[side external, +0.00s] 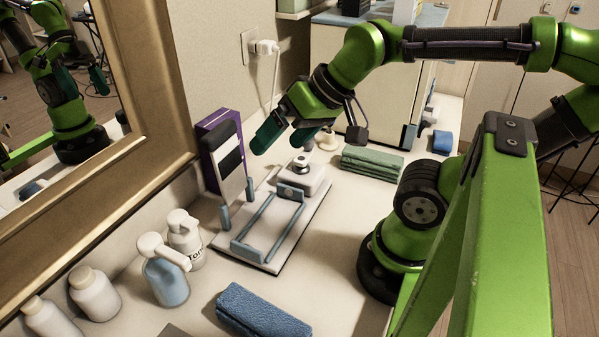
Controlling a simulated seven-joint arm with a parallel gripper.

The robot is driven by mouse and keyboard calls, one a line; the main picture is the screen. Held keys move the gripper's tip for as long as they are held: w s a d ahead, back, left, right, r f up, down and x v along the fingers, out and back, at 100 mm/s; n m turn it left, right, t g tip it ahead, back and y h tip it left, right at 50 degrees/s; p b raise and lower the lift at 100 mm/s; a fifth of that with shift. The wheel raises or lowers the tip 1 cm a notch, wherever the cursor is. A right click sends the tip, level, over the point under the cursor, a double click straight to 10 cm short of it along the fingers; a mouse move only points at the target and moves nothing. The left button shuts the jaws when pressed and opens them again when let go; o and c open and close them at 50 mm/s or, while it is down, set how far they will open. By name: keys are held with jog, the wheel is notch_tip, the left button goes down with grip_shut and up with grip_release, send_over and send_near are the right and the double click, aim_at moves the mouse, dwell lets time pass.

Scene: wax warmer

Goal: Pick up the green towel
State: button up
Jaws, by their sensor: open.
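The green towel (372,163) lies folded on the white counter, right of centre and close to my arm's base. My gripper (285,138) is open and empty, in the air to the left of the towel. Its dark green fingers point down and left, over the area of the white device and the purple box. The towel is apart from the gripper and its upper surface is in clear view.
A white device (304,179) sits on a board with a blue-grey frame (268,228). A purple box (217,135) stands behind. A blue towel (262,312) lies in front. Several bottles (167,280) stand at left, below a mirror (150,100). A cord (276,85) hangs from the outlet.

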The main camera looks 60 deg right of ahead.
jog(key=m+g+h, duration=0.2)
jog(key=m+g, duration=0.5)
jog(key=m, duration=2.5)
send_over(373, 155)
notch_tip(373, 155, down, 7)
jog(key=f, duration=1.1)
jog(key=shift+s+d, duration=0.2)
jog(key=shift+w+a+f, duration=0.1)
jog(key=shift+f, duration=1.25)
jog(key=shift+w+a+f, duration=0.1)
jog(key=shift+f, duration=1.25)
jog(key=shift+c, duration=0.2)
